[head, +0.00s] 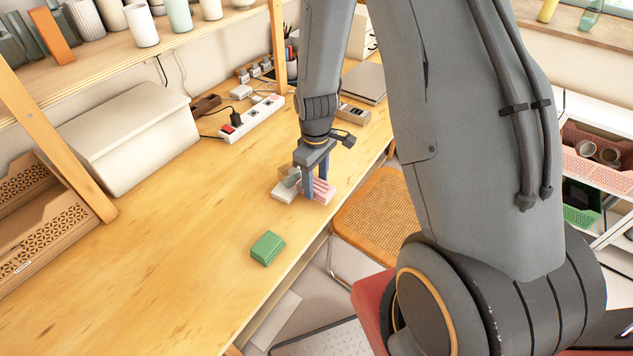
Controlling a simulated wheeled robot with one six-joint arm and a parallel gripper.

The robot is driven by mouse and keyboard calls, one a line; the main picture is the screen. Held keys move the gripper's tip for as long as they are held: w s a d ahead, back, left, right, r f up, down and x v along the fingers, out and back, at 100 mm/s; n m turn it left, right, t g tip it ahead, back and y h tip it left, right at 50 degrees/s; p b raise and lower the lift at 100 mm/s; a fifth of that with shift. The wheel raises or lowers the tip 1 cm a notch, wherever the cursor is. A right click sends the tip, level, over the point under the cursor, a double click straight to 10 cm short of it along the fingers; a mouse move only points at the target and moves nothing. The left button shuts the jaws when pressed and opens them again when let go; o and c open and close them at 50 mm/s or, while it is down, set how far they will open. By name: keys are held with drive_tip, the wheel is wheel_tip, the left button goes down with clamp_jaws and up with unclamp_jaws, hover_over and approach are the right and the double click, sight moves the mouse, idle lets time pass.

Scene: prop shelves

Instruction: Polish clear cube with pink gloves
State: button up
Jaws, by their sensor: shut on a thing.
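The pink gloves (322,191) show as a small pink and white striped bundle near the front edge of the wooden table. My gripper (315,184) points down over them, with one finger in front and the other behind, and is shut on them. The clear cube (289,174), greyish and see-through, is just left of my gripper and seems to rest on a white block (283,193). Whether the gloves touch the cube cannot be told. The gripper hides part of the gloves.
A green block (267,248) lies nearer on the table (190,255). A power strip (251,119) and a white box (128,137) stand at the back. A cane chair (375,217) is beside the table's front edge.

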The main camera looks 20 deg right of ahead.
drive_tip(key=shift+w, duration=0.1)
idle(0.5)
drive_tip(key=shift+w+d, duration=0.1)
drive_tip(key=shift+w+d, duration=0.15)
drive_tip(key=shift+d, duration=0.25)
drive_tip(key=shift+a, duration=0.1)
drive_tip(key=shift+s+a+p, duration=0.2)
drive_tip(key=shift+a, duration=0.35)
drive_tip(key=shift+s+a+p, duration=0.15)
drive_tip(key=shift+a, duration=0.4)
drive_tip(key=shift+d, duration=0.15)
drive_tip(key=shift+w+d, duration=0.2)
drive_tip(key=shift+d, duration=0.3)
drive_tip(key=shift+w+d, duration=0.2)
drive_tip(key=shift+d, duration=0.3)
drive_tip(key=shift+a, duration=0.1)
